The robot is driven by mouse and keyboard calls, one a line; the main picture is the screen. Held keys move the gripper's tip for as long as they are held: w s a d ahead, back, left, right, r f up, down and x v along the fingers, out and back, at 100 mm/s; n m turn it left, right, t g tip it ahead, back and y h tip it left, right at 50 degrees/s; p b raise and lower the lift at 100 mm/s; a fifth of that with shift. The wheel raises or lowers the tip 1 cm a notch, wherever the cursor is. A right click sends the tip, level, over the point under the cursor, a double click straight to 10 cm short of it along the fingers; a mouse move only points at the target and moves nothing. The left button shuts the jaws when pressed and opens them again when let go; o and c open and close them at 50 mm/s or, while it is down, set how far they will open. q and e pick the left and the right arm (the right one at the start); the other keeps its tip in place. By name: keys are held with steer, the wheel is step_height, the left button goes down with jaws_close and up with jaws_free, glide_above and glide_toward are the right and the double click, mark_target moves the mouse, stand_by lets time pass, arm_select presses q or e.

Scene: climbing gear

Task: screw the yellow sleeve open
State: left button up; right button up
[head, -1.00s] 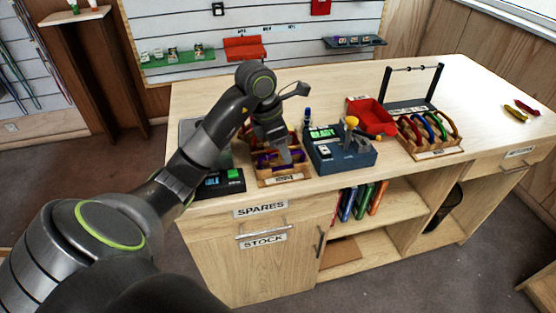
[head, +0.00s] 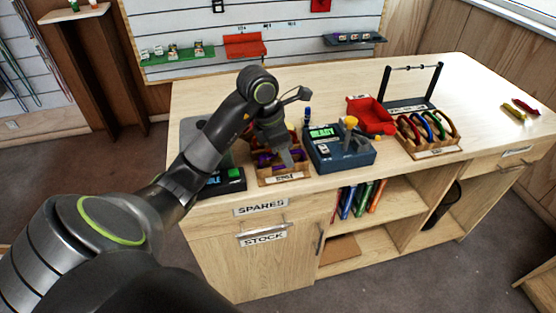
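My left gripper (head: 287,157) points down over a wooden spares tray (head: 284,179) holding purple and reddish gear. Its fingertips are small and partly merge with the tray, so I cannot tell whether they are open or hold anything. Beside the tray, a blue-grey device (head: 345,158) has a lit green display reading READY and a yellow knob-like part (head: 350,122) standing upright on top. I cannot make out for certain which part is the yellow sleeve. My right gripper is not in view.
A red bin (head: 371,115) stands behind the device. A wooden rack of coloured carabiners (head: 434,151) is to its right. A black box with a green button (head: 223,183) sits left of the tray.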

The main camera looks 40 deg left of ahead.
arm_select(q)
steer(key=shift+f+b, duration=1.25)
steer(key=shift+f, duration=0.1)
steer(key=shift+w+a+b, duration=0.45)
steer(key=shift+a+b, duration=0.05)
steer(key=shift+b, duration=0.05)
steer(key=shift+s+r+p, duration=0.1)
steer(key=shift+r+p, duration=1.2)
steer(key=shift+r, duration=0.25)
steer(key=shift+f, duration=0.1)
